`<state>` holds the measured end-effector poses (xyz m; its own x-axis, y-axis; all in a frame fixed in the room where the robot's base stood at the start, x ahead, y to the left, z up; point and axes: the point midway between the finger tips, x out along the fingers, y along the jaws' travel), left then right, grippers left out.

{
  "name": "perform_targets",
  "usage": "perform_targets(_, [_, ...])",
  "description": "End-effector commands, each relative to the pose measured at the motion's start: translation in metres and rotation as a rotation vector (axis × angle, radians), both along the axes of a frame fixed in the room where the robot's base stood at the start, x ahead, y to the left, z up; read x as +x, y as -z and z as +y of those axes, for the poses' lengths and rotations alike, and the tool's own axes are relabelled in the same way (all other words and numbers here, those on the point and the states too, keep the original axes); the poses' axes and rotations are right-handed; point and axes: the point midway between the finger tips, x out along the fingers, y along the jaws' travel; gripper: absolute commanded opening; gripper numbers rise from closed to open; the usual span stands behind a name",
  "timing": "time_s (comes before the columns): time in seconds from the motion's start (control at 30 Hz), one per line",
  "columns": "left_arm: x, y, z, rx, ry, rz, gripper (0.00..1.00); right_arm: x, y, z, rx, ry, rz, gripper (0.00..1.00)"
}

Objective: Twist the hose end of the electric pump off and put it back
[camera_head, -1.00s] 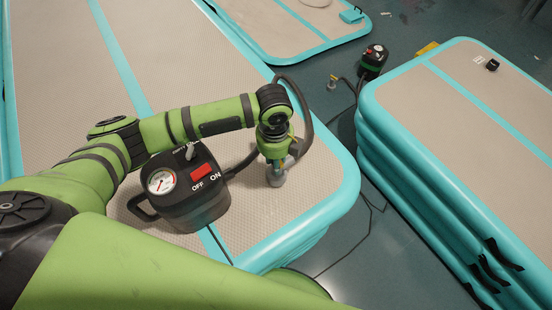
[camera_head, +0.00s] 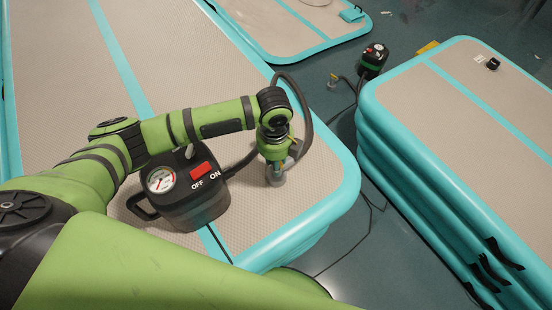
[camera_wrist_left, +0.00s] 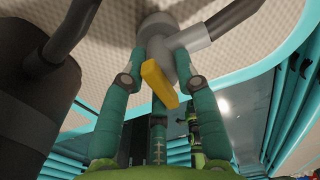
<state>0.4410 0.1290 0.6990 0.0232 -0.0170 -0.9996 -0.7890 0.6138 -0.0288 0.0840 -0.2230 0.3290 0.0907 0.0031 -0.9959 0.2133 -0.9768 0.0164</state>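The black electric pump (camera_head: 190,200) stands on the near inflatable track, with a round gauge and a red ON/OFF switch on top. Its dark hose (camera_head: 305,105) loops behind my left wrist. The grey hose end (camera_head: 276,178) stands upright on the track, right of the pump. My left gripper (camera_head: 276,158) points down over it. In the left wrist view, the teal fingers of my left gripper (camera_wrist_left: 160,65) close around the grey hose end (camera_wrist_left: 160,38), with a yellow lever (camera_wrist_left: 158,84) between them. The seating of its far end is hidden. My right gripper is out of view.
The near track (camera_head: 325,225) has a raised teal edge just right of the hose end. A stacked track (camera_head: 455,150) stands across a floor gap with cables. Another pump (camera_head: 373,62) stands on the floor at the back. The track surface behind my arm is clear.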

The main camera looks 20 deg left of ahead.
Motion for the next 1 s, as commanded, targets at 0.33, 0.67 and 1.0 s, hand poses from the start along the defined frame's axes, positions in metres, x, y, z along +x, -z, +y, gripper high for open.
perform_targets(0.33, [0.000, 0.000, 0.000, 0.001, 0.001, 0.001, 0.57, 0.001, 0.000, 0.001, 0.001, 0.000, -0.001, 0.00])
perform_targets(0.67, [0.000, -0.041, 0.000, -0.001, 0.002, -0.005, 0.57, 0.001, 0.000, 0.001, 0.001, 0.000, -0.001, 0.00])
perform_targets(1.0, [-0.002, -0.106, 0.002, 0.000, 0.000, -0.002, 0.57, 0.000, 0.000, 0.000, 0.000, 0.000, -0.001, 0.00])
